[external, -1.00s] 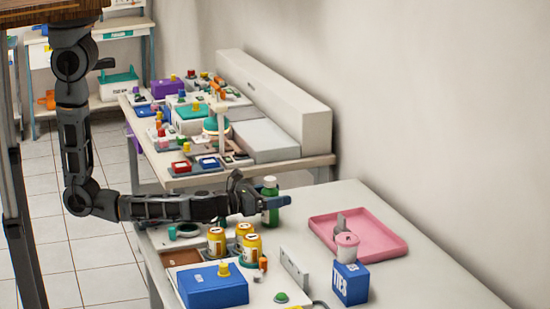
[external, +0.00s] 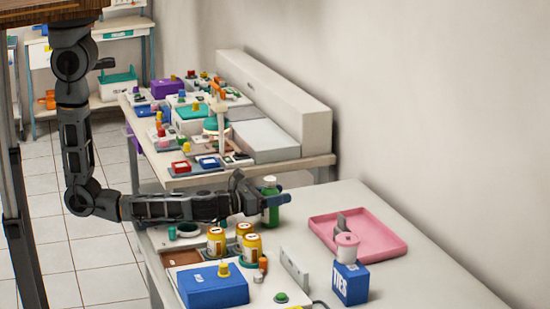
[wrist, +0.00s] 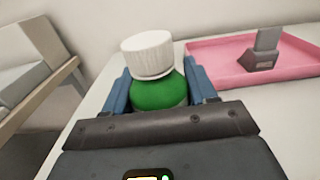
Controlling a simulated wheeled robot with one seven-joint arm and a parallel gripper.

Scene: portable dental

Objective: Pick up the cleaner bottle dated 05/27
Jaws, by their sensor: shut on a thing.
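Three yellow bottles with white labels (external: 252,248) stand nearer the camera.
A pink tray (external: 385,240) lies to the right with a grey object in it. A larger blue box (external: 213,287) is in front. A cluttered second table (external: 240,165) stands behind. The table's right-middle is clear.

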